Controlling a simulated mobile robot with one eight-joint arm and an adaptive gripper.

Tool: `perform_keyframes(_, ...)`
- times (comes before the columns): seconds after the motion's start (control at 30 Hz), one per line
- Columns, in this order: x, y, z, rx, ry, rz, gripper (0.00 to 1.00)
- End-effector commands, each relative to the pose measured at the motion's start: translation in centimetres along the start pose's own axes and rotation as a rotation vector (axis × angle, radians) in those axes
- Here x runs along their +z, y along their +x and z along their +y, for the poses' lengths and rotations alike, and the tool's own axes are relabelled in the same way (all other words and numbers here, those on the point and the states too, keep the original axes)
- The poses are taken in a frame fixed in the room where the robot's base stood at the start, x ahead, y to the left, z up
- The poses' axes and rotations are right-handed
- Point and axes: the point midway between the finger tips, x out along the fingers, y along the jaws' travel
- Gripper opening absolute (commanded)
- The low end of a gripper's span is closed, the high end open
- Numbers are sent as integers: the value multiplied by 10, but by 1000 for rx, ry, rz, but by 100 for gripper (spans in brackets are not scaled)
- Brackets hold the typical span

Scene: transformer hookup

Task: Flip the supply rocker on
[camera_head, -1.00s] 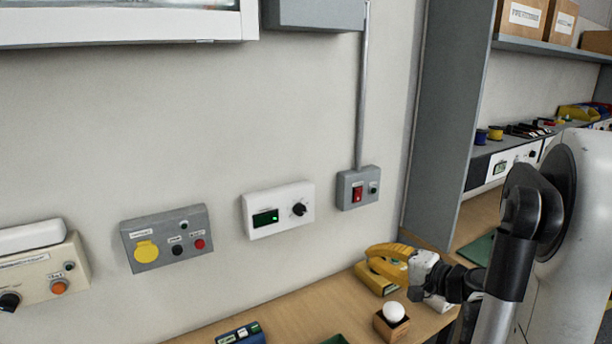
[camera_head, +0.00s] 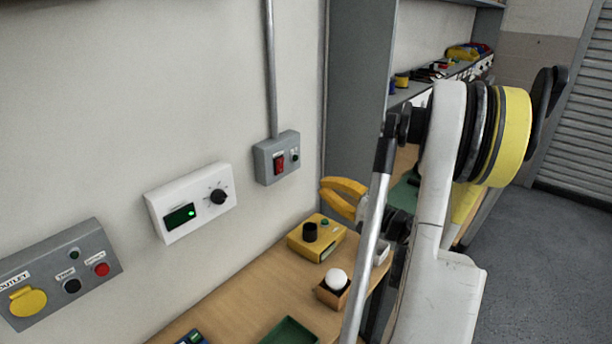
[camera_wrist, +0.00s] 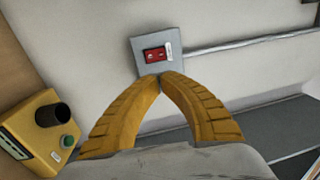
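My gripper (camera_head: 323,188) has curved yellow fingers, to the right of and below the box. In the wrist view its fingertips (camera_wrist: 161,78) meet, with nothing seen between them. They overlap the box's lower edge in that view; a gap seems to remain in the head view. I cannot tell the rocker's position.
A yellow box (camera_head: 330,240) with a black knob stands on the wooden bench (camera_head: 235,300) below my gripper. A white ball (camera_head: 336,279) sits in a wooden holder. A white display panel (camera_head: 165,203) and grey outlet box (camera_head: 40,265) are on the wall to the left.

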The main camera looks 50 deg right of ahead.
Motion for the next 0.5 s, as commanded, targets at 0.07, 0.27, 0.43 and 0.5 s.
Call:
perform_keyframes(0.07,2,12,1,0,1,-5,0)
perform_keyframes(0.27,2,54,2,0,2,-7,0)
perform_keyframes(0.43,2,90,2,0,1,-5,0)
perform_keyframes(0.5,2,102,2,0,0,-5,0)
